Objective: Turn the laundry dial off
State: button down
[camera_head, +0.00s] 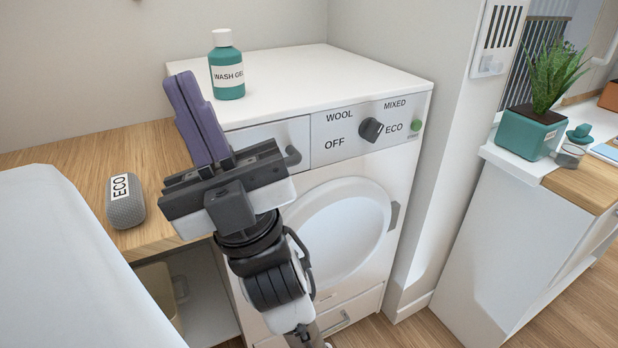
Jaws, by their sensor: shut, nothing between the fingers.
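The dark laundry dial (371,130) is on the front panel of the white washing machine (400,84). The labels WOOL, MIXED, OFF and ECO stand around it, with OFF at lower left and ECO at right. I cannot tell for sure which label it points to. My gripper (183,77) is left of the dial, in front of the machine's left side. Its purple fingers are together, point up and away, and hold nothing. It is well apart from the dial and hides part of the drawer front.
A green WASH GEL bottle (227,68) stands on the machine. A green button (416,125) is right of the dial. A grey speaker-like object labelled ECO (126,208) stands on the wooden counter (80,158). A potted plant (532,128) is at right. Space before the dial looks clear.

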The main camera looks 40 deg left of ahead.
aim_at(370, 129)
jog(key=i+l, duration=0.1)
jog(key=l, duration=0.7)
jog(key=i+l+u, duration=0.15)
jog(key=l, duration=0.3)
jog(key=l+u, duration=0.15)
jog(key=l, duration=0.35)
jog(key=u, duration=1.55)
jog(key=i+l+z, duration=0.1)
jog(key=i+l, duration=0.45)
jog(key=l, duration=0.1)
